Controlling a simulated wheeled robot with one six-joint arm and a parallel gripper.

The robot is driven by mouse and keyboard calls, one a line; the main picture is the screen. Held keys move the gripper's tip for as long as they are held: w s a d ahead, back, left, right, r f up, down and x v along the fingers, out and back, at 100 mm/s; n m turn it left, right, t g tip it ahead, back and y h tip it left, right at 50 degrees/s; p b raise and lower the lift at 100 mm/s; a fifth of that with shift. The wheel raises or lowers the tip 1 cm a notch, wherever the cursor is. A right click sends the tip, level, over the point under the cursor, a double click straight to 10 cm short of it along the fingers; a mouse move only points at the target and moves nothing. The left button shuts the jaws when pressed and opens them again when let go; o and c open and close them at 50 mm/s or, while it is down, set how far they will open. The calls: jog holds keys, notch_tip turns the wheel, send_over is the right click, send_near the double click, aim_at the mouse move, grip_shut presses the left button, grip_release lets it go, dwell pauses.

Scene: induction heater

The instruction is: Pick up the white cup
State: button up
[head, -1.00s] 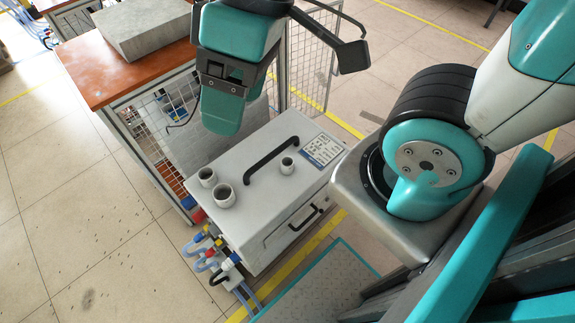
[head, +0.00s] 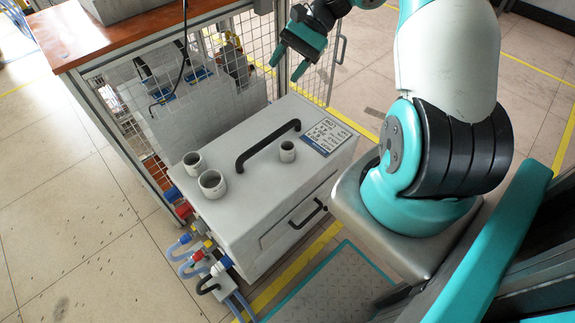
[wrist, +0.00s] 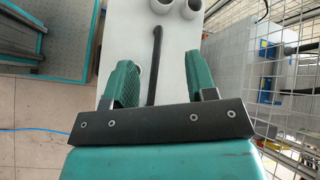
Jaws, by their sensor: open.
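Three pale, open-topped round cups stand upright on the white box (head: 255,205). In the head view, two are near its left end, one larger cup (head: 212,184) and one cup (head: 193,163) behind it. A smaller cup (head: 287,151) stands right of the black handle. I cannot tell which is the white cup. My gripper (head: 290,60) is open and empty, above and behind the box's far right end. In the wrist view, my gripper (wrist: 160,68) points over the box, its fingers astride the handle. Two cups (wrist: 189,8) show at the top edge; the smaller one is mostly hidden by the left finger.
The raised black handle (head: 267,146) runs between the cups. A wire-mesh fence (head: 240,60) stands close behind the box. An orange-topped table (head: 110,38) is at the upper left. Hoses and connectors (head: 203,262) stick out of the box's left end.

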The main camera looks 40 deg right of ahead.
jog(key=s+d+f+m+t+y+b, duration=0.1)
jog(key=s+d+f+m, duration=0.1)
jog(key=f, duration=0.4)
jog(key=s+d+f+m+t+b, duration=0.2)
jog(key=s+d+f+m, duration=0.1)
jog(key=d+f, duration=0.3)
jog(key=s+d+f+m+t+y+b, duration=0.1)
jog(key=s+d+f+m+b, duration=0.1)
jog(key=d+f+m, duration=0.2)
jog(key=shift+s+d+f+y, duration=0.1)
jog(key=shift+d+f+y, duration=0.05)
jog(key=shift+f, duration=0.8)
jog(key=shift+s+d+f+y, duration=0.1)
jog(key=shift+f+y, duration=0.05)
jog(key=shift+f, duration=0.75)
jog(key=b, duration=0.2)
send_near(287, 149)
jog(key=a, duration=0.5)
jog(key=shift+a+r, duration=0.15)
jog(key=shift+a, duration=0.05)
jog(key=x, duration=0.5)
jog(key=shift+a, duration=0.1)
jog(key=c, duration=0.6)
jog(key=shift+c, duration=0.4)
